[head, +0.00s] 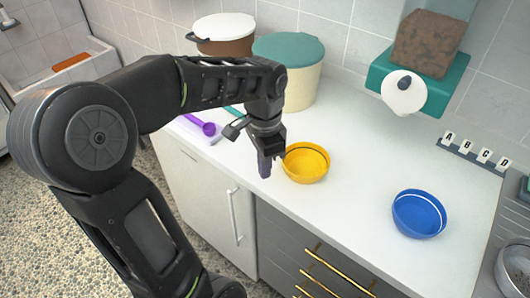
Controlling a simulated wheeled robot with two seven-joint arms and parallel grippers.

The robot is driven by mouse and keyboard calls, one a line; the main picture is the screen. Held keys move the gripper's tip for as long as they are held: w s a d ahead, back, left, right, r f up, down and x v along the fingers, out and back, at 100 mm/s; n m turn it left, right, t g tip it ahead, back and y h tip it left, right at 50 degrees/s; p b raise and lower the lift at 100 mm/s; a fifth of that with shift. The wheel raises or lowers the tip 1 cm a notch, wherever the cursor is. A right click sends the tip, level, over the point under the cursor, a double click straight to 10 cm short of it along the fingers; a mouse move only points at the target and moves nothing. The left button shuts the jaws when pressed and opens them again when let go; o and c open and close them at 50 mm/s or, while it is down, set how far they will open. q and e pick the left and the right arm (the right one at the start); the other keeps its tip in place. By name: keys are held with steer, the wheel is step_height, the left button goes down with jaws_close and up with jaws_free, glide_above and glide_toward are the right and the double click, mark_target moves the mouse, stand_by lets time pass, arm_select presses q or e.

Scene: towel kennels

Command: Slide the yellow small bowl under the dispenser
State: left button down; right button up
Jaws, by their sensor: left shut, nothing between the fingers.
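My right gripper is not in view.
A blue bowl (418,214) stands on the counter to the right. A cream bin with a teal lid (302,88) and a brown pot (225,47) stand at the back. A lettered rack (468,153) lies at the right. The counter between the yellow bowl and the dispenser is clear.

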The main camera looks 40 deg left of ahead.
arm_select(q)
step_height(320, 180, down, 2)
steer(key=shift+f, duration=0.1)
steer(key=w, duration=0.1)
steer(key=w+d+p, duration=0.1)
steer(key=shift+w+d+f, duration=0.2)
steer(key=shift+w, duration=0.2)
steer(key=shift+w+d, duration=0.2)
steer(key=shift+w, duration=0.2)
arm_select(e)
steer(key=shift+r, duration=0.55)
